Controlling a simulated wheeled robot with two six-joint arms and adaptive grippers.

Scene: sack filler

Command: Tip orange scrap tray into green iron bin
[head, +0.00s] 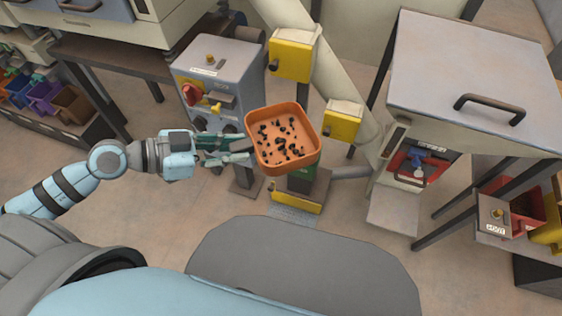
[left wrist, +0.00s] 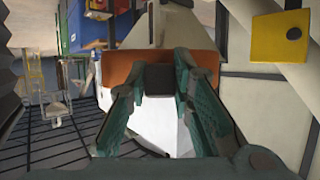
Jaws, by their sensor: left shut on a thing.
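The orange scrap tray (head: 250,152) is held up in the head view, with its open side and several small black scraps on its floor showing. My left gripper (head: 246,149) comes in from the left and is shut at the tray's left side. In the left wrist view the green fingers (left wrist: 160,82) close on a dark block at the orange tray wall (left wrist: 122,68). A green bin (head: 301,178) shows just below the tray's lower right edge in the head view; the tray hides much of it. My right gripper is not in view.
A grey control box (head: 222,75) with red and yellow knobs stands behind the gripper. Yellow boxes (head: 292,58) sit on the posts behind the tray. A grey hopper cabinet (head: 465,75) stands at the right. Open floor (head: 150,215) lies left of the bin.

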